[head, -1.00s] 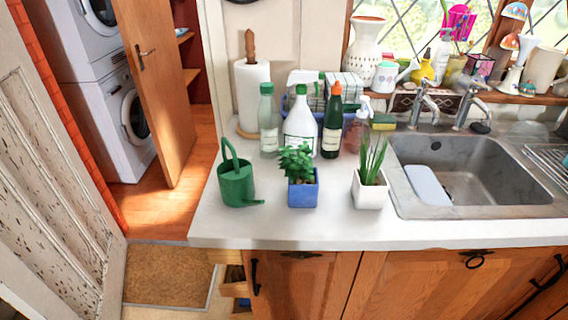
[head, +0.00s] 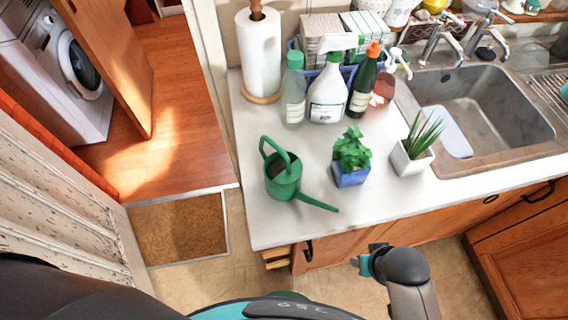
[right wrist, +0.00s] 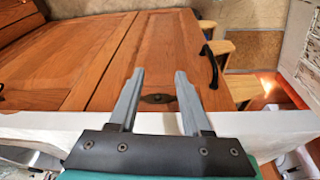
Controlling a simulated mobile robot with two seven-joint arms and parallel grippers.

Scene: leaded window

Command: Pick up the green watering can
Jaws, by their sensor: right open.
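The green watering can (head: 284,182) stands upright on the white counter, near its left end, in the head view. Its looped handle rises at the upper left and its spout points to the lower right. My right gripper (head: 366,260) is in front of the counter, below and to the right of the can, and apart from it. In the right wrist view my right gripper (right wrist: 160,74) is open and empty, its two fingers spread in front of the wooden cabinet doors (right wrist: 150,50). My left gripper is not in view.
A potted plant in a blue pot (head: 351,176) stands just right of the can, and a white-potted plant (head: 411,158) farther right. Bottles (head: 327,95) and a paper towel roll (head: 259,55) stand behind. The white counter (head: 262,228) is clear in front of the can.

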